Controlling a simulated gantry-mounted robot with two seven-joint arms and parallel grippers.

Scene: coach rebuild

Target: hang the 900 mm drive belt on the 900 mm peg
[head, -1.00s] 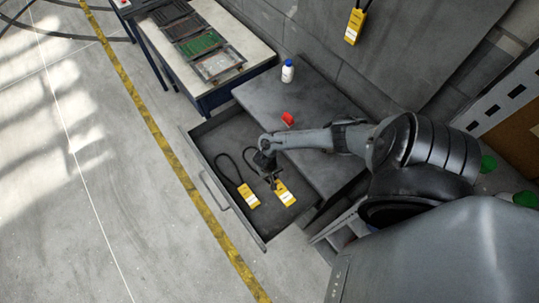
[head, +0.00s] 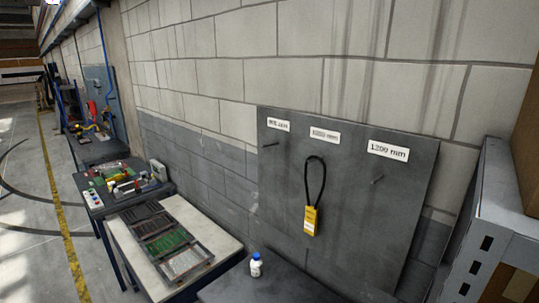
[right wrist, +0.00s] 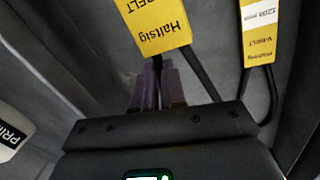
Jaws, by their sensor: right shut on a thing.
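In the right wrist view my right gripper (right wrist: 160,88) is shut on the black strand of a belt with a yellow sleeve (right wrist: 157,22); its printed length is out of frame. A second belt's yellow sleeve (right wrist: 258,32), reading 1200 mm, lies to the right. In the head view a grey panel (head: 350,240) on the wall bears three labelled pegs. The left peg (head: 270,144) is bare, under a blurred label (head: 278,125). A yellow-sleeved belt (head: 311,220) hangs from the middle peg. My left gripper is not in view.
A grey worktop (head: 235,289) with a white, blue-capped bottle (head: 256,265) stands below the panel. A bench (head: 205,275) with framed trays is at left, and a grey shelf unit (head: 480,220) at right. The space before the panel looks clear.

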